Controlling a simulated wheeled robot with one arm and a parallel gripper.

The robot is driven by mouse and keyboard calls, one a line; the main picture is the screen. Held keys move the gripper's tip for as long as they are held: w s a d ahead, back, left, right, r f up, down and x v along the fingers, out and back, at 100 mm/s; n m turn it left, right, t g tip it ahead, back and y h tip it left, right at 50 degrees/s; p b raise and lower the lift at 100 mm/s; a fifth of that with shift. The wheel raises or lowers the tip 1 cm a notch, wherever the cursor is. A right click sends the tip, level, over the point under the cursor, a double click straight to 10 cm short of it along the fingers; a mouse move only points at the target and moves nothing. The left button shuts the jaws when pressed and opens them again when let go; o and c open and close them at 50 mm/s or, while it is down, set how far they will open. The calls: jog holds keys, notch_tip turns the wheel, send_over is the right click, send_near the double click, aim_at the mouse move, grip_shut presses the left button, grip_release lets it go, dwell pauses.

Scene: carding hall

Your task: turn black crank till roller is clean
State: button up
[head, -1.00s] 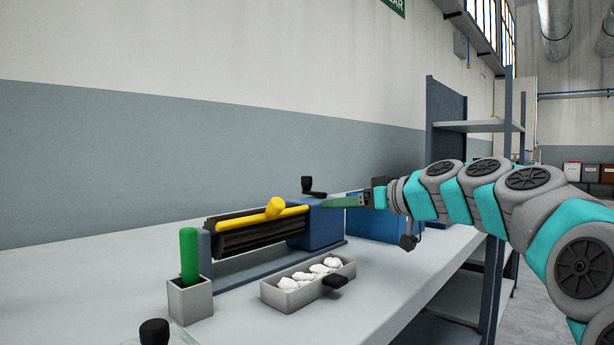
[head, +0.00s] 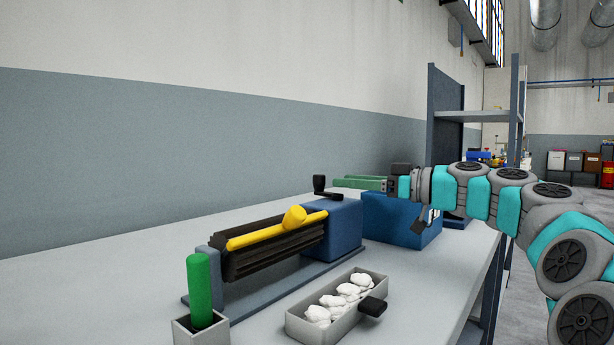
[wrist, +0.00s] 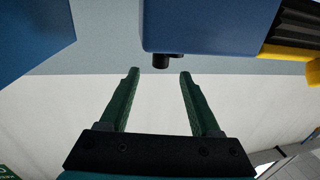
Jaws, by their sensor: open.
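The black crank (head: 319,185) stands on top of the blue housing (head: 335,228) at the right end of the machine. The dark ridged roller (head: 262,258) runs left from the housing, under a yellow bar (head: 285,230). The roller's surface is too dark to tell how clean it is. My gripper (head: 340,181) is open and empty, its green fingers pointing left toward the crank. In the wrist view, a black knob-like part (wrist: 161,61) shows at the blue housing, centred between and just beyond the fingertips.
A grey tray (head: 297,324) of white fluff with a black handle (head: 373,306) sits in front. A green-handled tool (head: 200,290) stands in a grey holder (head: 188,335) at left. A blue box (head: 405,222) sits right of the housing, below my gripper. Shelving (head: 432,130) stands behind.

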aim_at(319, 179)
jog(key=shift+p+x, duration=0.55)
jog(key=shift+x, duration=3.25)
jog(key=shift+s+r, duration=0.1)
jog(key=shift+r, duration=0.05)
grip_shut()
